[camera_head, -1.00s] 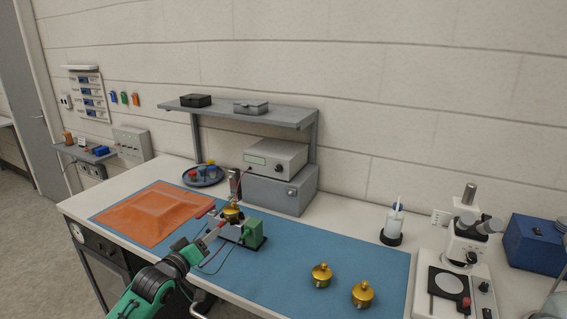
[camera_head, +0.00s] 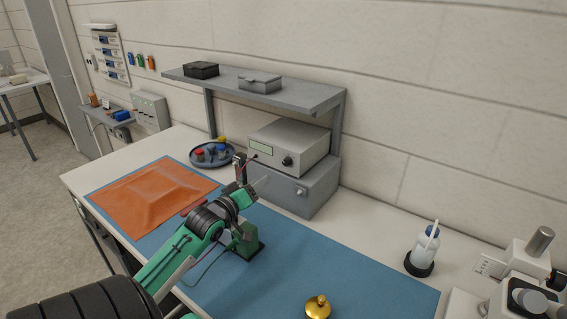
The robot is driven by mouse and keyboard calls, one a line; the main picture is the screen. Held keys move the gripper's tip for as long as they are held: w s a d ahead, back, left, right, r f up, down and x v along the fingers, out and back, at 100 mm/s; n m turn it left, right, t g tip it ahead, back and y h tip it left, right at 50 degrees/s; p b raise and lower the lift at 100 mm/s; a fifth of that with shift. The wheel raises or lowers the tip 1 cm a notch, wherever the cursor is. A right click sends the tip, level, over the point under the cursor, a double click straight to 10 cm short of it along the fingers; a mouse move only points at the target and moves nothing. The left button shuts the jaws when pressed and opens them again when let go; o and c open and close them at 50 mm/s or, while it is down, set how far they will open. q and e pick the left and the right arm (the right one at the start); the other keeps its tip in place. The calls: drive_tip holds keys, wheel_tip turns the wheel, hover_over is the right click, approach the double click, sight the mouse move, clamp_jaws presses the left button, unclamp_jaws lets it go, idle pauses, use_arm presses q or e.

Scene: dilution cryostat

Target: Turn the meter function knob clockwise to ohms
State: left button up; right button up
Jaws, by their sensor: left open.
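The meter (camera_head: 290,143) is a pale grey box with a small greenish display on its front. Its dark round function knob (camera_head: 287,161) is at the right of that front; its pointer setting is too small to read. My left arm reaches in from the lower left over the mat. My left gripper (camera_head: 258,184) is open, in front of and below the meter, left of the knob and apart from it. The arm's wrist hides part of the gripper. My right gripper is not in view.
The meter stands on a grey box (camera_head: 290,190) under a shelf (camera_head: 255,90). A green block (camera_head: 248,243) and a brass part (camera_head: 317,306) sit on the blue mat (camera_head: 345,272).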

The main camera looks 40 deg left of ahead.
sight(285, 163)
use_arm(q)
drive_tip(key=w+p, duration=0.1)
drive_tip(key=w, duration=0.2)
drive_tip(key=w+a+p, duration=0.1)
drive_tip(key=w, duration=0.3)
drive_tip(key=w+p, duration=0.1)
drive_tip(key=w, duration=0.3)
drive_tip(key=shift+w+a, duration=0.2)
drive_tip(key=shift+a, duration=0.1)
drive_tip(key=shift+w, duration=0.4)
drive_tip(key=shift+f, duration=0.1)
clamp_jaws()
